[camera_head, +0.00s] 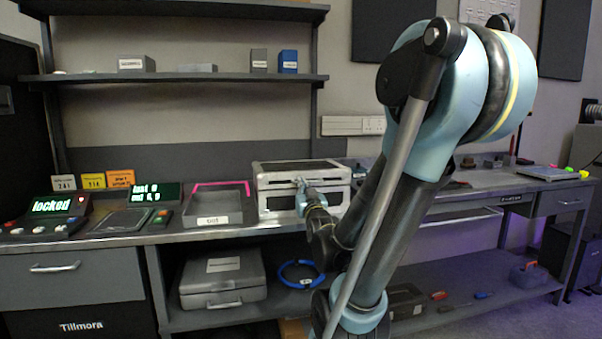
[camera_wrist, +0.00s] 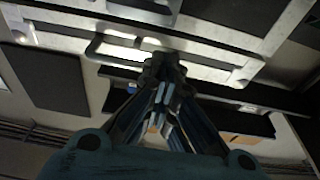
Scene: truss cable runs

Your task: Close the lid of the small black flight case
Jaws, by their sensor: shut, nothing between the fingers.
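The small flight case (camera_head: 273,205) stands on the bench in the middle of the head view, with silver edges and a dark top panel. Its lid (camera_head: 300,166) lies down over the body; I cannot tell whether it is fully seated. My gripper (camera_head: 300,183) is at the front of the case, near the seam, partly covering it. In the wrist view the fingers of my gripper (camera_wrist: 165,65) are together and empty, in front of the silver-edged case (camera_wrist: 215,70). I cannot tell whether the fingertips touch it.
A grey tray (camera_head: 213,219) marked "out" stands left of the case, beside a control panel reading "locked" (camera_head: 52,206). A shelf (camera_head: 190,77) hangs above. A grey case (camera_head: 223,282) and a blue cable coil (camera_head: 299,262) lie on the lower shelf.

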